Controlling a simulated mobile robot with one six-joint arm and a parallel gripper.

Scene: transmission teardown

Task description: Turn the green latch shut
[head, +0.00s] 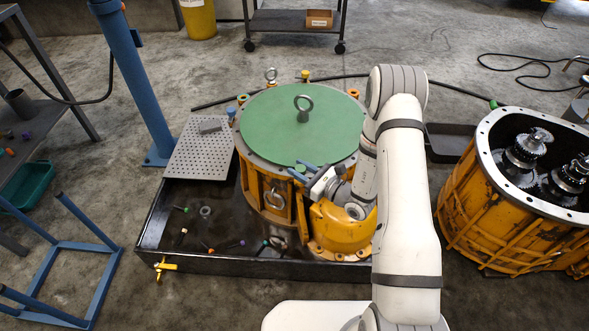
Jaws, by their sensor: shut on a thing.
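The yellow transmission housing (250,185) stands in a black tray, topped by a round green cover (265,125) with a ring bolt (303,108) near its middle. My gripper (299,171) reaches in from the right to the cover's front rim. Its blue fingers are shut on a small part at the rim, which looks to be the green latch. The fingers hide most of that part, so its angle cannot be told.
The black tray (190,262) holds loose small parts. A perforated plate (200,150) and a blue column (135,85) stand at left. An open yellow housing with gears (490,215) stands at right. A cart (290,22) is behind.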

